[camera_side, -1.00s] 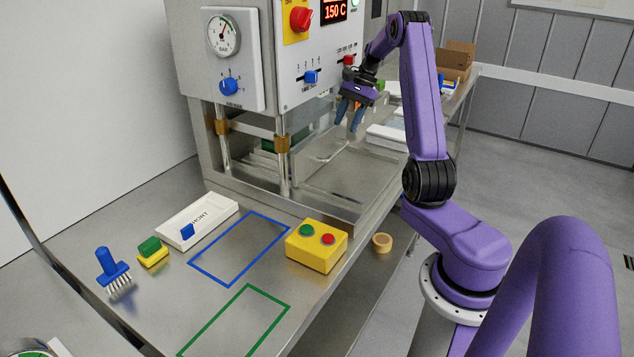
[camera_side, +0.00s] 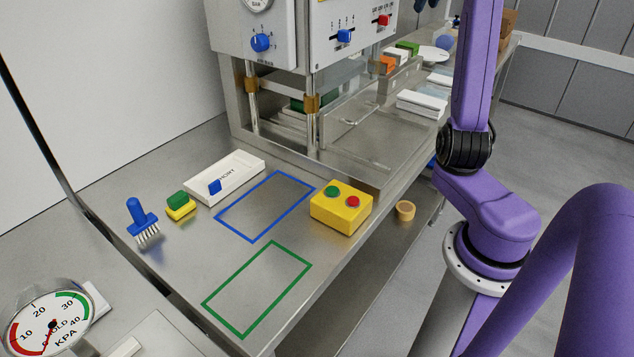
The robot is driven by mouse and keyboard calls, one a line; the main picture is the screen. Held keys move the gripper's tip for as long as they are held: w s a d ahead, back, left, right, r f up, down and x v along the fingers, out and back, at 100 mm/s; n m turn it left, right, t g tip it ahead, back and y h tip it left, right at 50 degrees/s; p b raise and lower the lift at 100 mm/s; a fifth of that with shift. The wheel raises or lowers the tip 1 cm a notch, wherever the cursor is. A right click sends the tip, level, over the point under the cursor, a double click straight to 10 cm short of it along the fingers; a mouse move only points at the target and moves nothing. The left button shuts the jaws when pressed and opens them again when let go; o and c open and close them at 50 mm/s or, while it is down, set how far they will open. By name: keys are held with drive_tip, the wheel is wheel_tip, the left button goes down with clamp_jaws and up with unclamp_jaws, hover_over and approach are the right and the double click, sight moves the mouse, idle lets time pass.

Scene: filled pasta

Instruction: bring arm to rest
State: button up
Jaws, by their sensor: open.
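My purple arm rises at the right, and its upper part runs out of the top of the picture. Only the dark fingertips of my gripper (camera_side: 425,5) show at the top edge, above the back of the bench. They are apart, and I see nothing held between them. The rest of the gripper is cut off by the frame.
A yellow button box (camera_side: 341,207), a white slider box (camera_side: 240,172), a green-and-yellow block (camera_side: 180,205) and a blue brush (camera_side: 140,218) sit on the bench. The blue and green outlined areas are empty.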

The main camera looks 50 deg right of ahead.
drive_tip(key=w+a+r+n+t+h, duration=0.1)
drive_tip(key=a+r+n, duration=0.3)
drive_tip(key=a+n, duration=0.45)
drive_tip(key=a+r+n+t+h, duration=0.1)
drive_tip(key=a+r+n, duration=0.4)
drive_tip(key=a+n, duration=0.4)
drive_tip(key=w+a+r+n+t+h, duration=0.15)
drive_tip(key=a+r+n, duration=0.25)
drive_tip(key=a+n, duration=0.45)
drive_tip(key=s+a+f+m+g+y, duration=0.1)
drive_tip(key=s+a+f+g+y, duration=0.15)
drive_tip(key=a+f, duration=0.7)
drive_tip(key=s+a+f+m+g+y, duration=0.15)
drive_tip(key=a+f+y, duration=0.25)
drive_tip(key=a+f, duration=0.55)
drive_tip(key=s+a+f+m+g+y, duration=0.1)
drive_tip(key=s+a+f+m, duration=0.2)
drive_tip(key=s+f, duration=0.4)
drive_tip(key=s+a+f+m+g+y, duration=0.1)
drive_tip(key=s+a+f, duration=0.4)
drive_tip(key=s, duration=0.6)
wheel_tip(320, 180, down, 2)
drive_tip(key=shift+s+f+m+g, duration=0.1)
drive_tip(key=shift+s+m+g, duration=0.3)
drive_tip(key=shift+m+g, duration=0.4)
